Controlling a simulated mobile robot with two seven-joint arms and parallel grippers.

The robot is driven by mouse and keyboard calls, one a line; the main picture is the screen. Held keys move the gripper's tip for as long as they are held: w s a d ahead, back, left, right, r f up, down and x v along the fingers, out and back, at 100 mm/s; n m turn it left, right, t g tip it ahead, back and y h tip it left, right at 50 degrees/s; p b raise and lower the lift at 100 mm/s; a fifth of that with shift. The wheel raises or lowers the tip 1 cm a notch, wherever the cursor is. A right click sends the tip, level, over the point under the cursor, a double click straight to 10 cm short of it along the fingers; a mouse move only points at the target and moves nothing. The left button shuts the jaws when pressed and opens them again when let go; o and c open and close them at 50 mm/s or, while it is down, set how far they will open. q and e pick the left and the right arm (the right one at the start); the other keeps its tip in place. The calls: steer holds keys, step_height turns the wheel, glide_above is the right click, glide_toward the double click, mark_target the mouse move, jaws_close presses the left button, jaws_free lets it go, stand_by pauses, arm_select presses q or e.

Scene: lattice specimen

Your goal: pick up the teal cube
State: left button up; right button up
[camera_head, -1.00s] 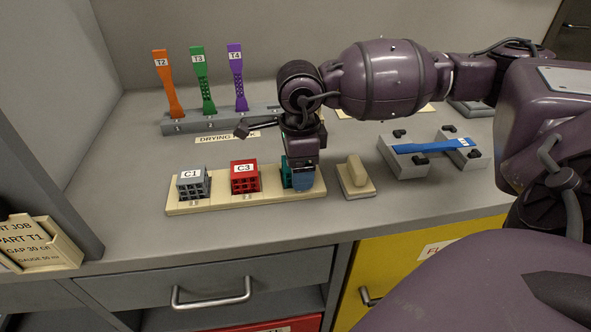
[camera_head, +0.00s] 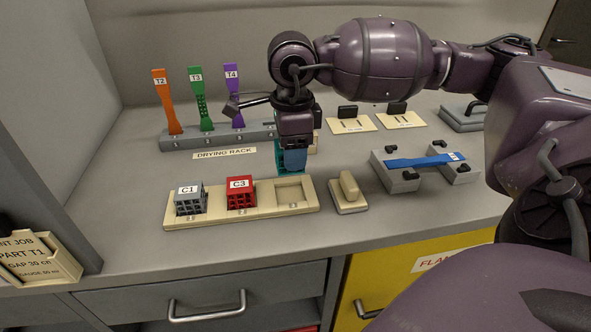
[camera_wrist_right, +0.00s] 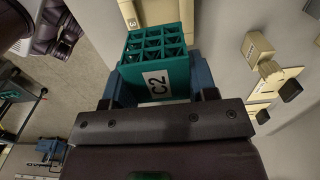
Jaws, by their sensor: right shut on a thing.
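The teal cube is a lattice block with a white C2 label, and it shows large in the right wrist view (camera_wrist_right: 157,58). My right gripper (camera_wrist_right: 157,85) is shut on it, with a blue finger on each side. In the head view, the teal cube (camera_head: 283,171) is partly hidden by the right gripper (camera_head: 292,160), which holds it raised behind the cream tray (camera_head: 250,211). The tray's right-hand pocket (camera_head: 289,193) is empty. My left gripper is not in view.
The grey cube C1 (camera_head: 190,201) and red cube C3 (camera_head: 241,194) sit in the tray. A drying rack (camera_head: 190,138) with orange, green and purple specimens stands behind. A cream block with a handle (camera_head: 348,193) and a grey fixture holding a blue specimen (camera_head: 425,161) are to the right.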

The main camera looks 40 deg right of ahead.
step_height(320, 180, up, 11)
steer(key=shift+f+p, duration=0.1)
steer(key=shift+p, duration=0.55)
steer(key=shift+r, duration=0.6)
